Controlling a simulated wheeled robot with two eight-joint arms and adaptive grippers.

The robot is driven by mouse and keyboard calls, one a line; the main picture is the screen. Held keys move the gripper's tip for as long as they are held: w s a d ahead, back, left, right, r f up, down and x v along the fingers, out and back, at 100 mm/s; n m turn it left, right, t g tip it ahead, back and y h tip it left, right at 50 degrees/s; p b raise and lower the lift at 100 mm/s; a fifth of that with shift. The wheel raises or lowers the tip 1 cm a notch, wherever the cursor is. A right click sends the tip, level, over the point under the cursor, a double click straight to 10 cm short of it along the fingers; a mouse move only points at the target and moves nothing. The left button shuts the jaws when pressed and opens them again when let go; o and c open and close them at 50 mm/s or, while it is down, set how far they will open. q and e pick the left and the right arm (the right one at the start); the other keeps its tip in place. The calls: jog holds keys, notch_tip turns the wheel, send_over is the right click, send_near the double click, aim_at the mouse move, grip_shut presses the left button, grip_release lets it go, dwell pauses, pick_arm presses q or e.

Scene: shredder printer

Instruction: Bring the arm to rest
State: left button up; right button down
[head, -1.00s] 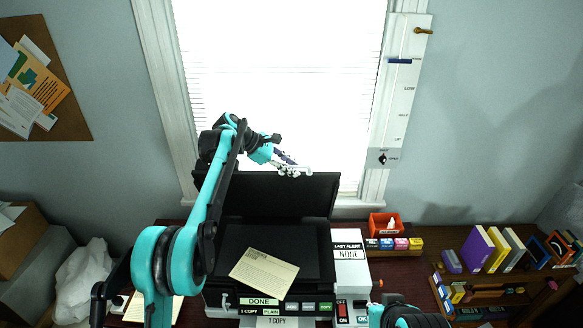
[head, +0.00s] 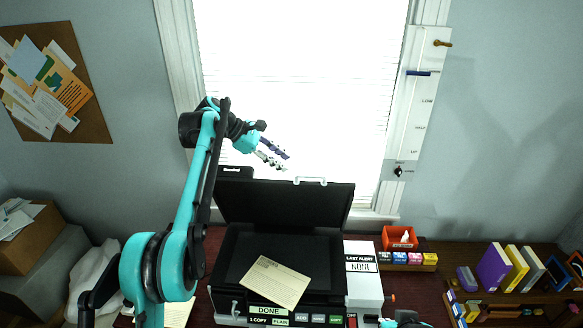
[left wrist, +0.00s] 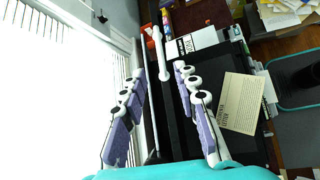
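My left arm (head: 199,180) reaches up from the lower left of the head view. Its gripper (head: 279,160) is in the air before the window, above and left of the raised black printer lid's (head: 285,202) pale handle (head: 311,181). In the left wrist view the gripper (left wrist: 160,72) has its two purple-padded fingers well apart, with nothing held. The handle (left wrist: 159,55) appears beyond and between them, apart from the fingers. A part of my right arm shows at the bottom edge of the head view; its gripper does not show.
The printer (head: 230,265) stands open with a printed sheet (head: 275,282) on it. A white alert unit (head: 362,285) stands to its right, with an orange bin (head: 399,238) behind. Books (head: 493,267) stand farther right. A wall slider panel (head: 413,115) is beside the window.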

pick_arm(q)
jog(key=shift+s+a+r, duration=0.1)
jog(key=shift+a+r, duration=0.15)
jog(key=s+a+f+m+t+y+b, duration=0.1)
jog(key=s+a+f+m+y+b, duration=0.1)
jog(key=s+f+m+b, duration=0.3)
jog(key=s+a+f+m+t+y+b, duration=0.2)
jog(key=s+f+m+b, duration=0.4)
jog(key=s+f+b, duration=0.7)
jog(key=s+a+f+m+t+y+b, duration=0.1)
jog(key=s+a+f+m+y+b, duration=0.3)
jog(key=s+f, duration=1.7)
notch_tip(320, 180, down, 5)
jog(key=m+y+b, duration=0.1)
jog(key=b, duration=0.4)
jog(key=shift+s+m+t+b, duration=0.3)
jog(key=shift+s+b, duration=0.05)
jog(key=shift+b, duration=0.05)
jog(key=shift+f, duration=0.15)
